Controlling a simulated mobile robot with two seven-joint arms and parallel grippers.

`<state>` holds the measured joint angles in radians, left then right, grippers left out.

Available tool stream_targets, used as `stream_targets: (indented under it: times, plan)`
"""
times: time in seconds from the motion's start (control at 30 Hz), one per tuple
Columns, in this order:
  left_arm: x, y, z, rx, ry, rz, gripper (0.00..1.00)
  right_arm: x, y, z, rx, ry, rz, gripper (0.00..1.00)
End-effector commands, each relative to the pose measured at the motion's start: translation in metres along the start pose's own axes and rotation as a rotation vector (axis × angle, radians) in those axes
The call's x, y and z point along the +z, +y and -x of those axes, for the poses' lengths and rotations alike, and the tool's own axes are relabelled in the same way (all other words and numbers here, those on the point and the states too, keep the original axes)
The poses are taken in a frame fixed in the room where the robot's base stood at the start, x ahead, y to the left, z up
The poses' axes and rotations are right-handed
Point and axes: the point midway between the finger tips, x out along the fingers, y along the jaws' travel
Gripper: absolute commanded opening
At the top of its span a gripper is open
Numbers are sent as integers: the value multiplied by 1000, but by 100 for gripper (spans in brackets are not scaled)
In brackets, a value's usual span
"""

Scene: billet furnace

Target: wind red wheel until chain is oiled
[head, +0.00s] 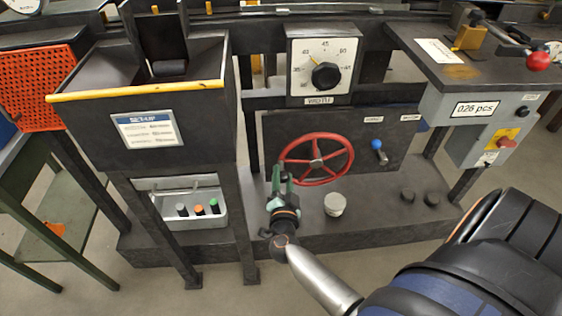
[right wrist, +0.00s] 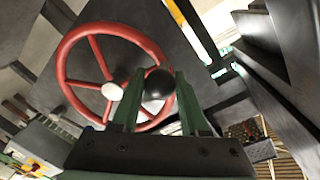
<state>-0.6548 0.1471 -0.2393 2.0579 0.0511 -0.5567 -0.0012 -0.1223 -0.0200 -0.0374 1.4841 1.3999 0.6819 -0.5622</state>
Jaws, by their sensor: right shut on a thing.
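The red wheel (head: 350,150) is a spoked handwheel on the dark panel, below the dial. It also shows in the right wrist view (right wrist: 66,48), with a pale hub. My right gripper (head: 281,174) is at the wheel's left edge, its green fingers pointing up. In the right wrist view, the right gripper (right wrist: 157,98) is shut on the wheel's round black knob (right wrist: 159,82), which sits between the fingers by the rim. I cannot make out a chain or oil on it. My left gripper is not in view.
A WIDTH dial (head: 325,66) is above the wheel. A blue-knobbed lever (head: 379,150) is to the right of it. A pale round cup (head: 334,204) stands on the ledge below. A grey box (head: 478,115) with a red switch is at the right, and a black hopper (head: 90,130) at the left.

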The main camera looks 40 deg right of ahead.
Motion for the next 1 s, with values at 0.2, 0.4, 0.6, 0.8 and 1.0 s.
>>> stream_targets:
  times: [0.2, 0.4, 0.6, 0.8, 1.0]
  plan:
    - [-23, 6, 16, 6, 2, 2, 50, -23, -16, 1, -2, -18, -183, 0]
    - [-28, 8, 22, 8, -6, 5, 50, -35, -19, 1, -2, -31, -317, 0]
    - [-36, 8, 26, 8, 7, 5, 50, -44, -20, 0, -2, -39, -403, 0]
    - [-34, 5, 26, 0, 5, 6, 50, -47, -20, 0, -3, -43, -445, 0]
    - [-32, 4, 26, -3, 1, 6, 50, -48, -20, 0, -3, -44, -454, 0]
